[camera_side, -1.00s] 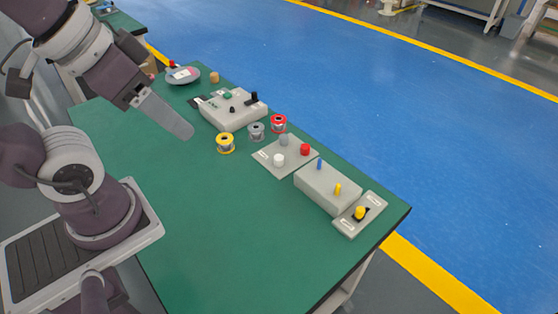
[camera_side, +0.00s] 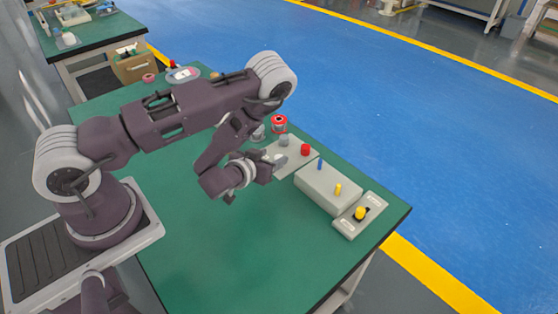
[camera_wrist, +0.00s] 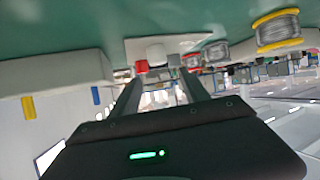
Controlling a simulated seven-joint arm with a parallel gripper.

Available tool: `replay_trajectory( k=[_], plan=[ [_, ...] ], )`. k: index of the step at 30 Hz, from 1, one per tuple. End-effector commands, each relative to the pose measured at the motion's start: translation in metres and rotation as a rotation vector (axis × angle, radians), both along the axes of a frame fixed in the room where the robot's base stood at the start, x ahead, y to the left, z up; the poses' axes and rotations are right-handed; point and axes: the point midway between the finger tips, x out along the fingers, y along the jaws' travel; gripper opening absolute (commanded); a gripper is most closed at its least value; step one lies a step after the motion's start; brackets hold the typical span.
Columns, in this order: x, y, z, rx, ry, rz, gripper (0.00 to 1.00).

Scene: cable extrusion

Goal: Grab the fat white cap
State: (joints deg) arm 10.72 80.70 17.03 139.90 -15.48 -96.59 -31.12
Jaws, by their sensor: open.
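The fat white cap (camera_wrist: 156,52) shows in the wrist view, beyond and between my two fingers on a grey plate (camera_wrist: 133,46). A red cap (camera_wrist: 141,66) and a grey cap (camera_wrist: 174,60) stand behind it on the same plate. My gripper (camera_wrist: 160,82) is open, with its fingers apart and nothing held. In the side view my gripper (camera_side: 278,162) is low over the plate's left part, lying near level. There it covers the white cap's place, so I cannot tell whether a finger touches the cap. The red cap (camera_side: 305,150) stands clear to the right.
A red spool (camera_side: 279,124) stands behind the plate. The green table (camera_side: 250,255) is clear in front.

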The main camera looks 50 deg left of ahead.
Motion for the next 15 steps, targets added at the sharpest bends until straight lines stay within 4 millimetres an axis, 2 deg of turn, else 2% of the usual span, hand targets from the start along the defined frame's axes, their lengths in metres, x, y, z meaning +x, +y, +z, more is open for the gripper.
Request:
replay_trajectory(
  k=[1, 5, 11, 15],
  plan=[
    [-0.01, 0.0, -0.012, 0.021, -0.007, -0.029, 0.54],
    [-0.02, -0.003, -0.022, 0.04, -0.038, -0.076, 0.54],
    [0.004, 0.003, -0.028, 0.042, -0.049, -0.083, 0.54],
    [0.03, 0.011, -0.033, 0.042, -0.048, -0.083, 0.54]
  ],
)
